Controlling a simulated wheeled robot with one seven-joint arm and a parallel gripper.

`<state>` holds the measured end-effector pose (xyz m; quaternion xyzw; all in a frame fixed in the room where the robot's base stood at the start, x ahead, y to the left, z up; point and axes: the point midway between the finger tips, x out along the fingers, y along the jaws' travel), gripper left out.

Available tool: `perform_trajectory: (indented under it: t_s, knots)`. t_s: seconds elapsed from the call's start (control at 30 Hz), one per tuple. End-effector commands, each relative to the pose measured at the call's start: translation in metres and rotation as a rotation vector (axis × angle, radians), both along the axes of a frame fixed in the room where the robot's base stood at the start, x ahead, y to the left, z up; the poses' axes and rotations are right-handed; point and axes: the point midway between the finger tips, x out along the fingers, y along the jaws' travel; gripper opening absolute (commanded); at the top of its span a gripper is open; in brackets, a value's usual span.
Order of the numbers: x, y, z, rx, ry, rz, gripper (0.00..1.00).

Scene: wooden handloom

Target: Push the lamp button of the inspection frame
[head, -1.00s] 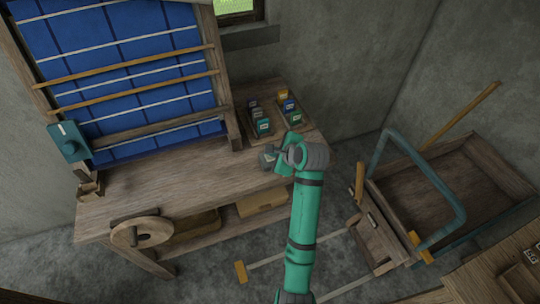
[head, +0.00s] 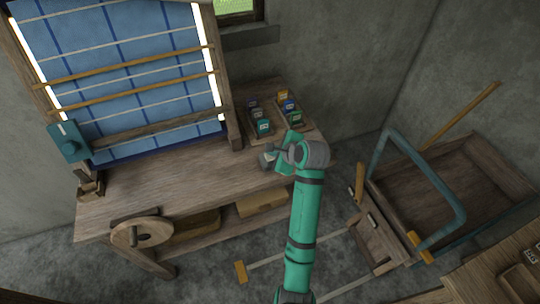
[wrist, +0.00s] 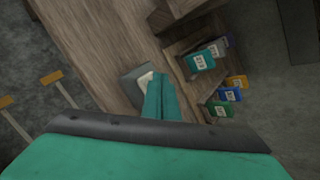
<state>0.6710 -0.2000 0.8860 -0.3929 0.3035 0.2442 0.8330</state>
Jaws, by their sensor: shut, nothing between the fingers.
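The inspection frame (head: 236,140) stands at the back left of the bench with blue, white-lined cloth in it. Bright white light strips (head: 214,68) glow along both its sides. The lamp button (wrist: 145,79) is a pale pad on a small grey box (wrist: 131,84), which also shows on the bench in the head view (head: 266,160). My gripper (wrist: 158,80) is shut and empty, its fingertips at the pad and covering part of it. I cannot tell whether they still touch it. In the head view my gripper (head: 278,156) is partly hidden by my wrist.
Trays with several coloured, labelled blocks (head: 287,105) stand on the bench just behind my gripper. A teal box (head: 69,144) is on the frame's left side. A wooden wheel (head: 141,233) is at the bench front. A wooden cart with a blue handle (head: 449,183) stands right.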

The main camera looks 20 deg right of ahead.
Motion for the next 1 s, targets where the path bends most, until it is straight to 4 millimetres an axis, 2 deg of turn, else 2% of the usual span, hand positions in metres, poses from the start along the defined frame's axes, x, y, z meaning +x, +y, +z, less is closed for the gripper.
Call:
perform_trajectory:
  t_s: [0.13,0.5,1.0]
  knots:
    - [0.0,0.0,0.007,0.0,-0.002,-0.001,0.0]
    - [0.0,0.0,0.01,0.0,-0.002,-0.001,0.0]
    - [0.0,0.0,0.051,-0.001,-0.003,0.0,0.0]
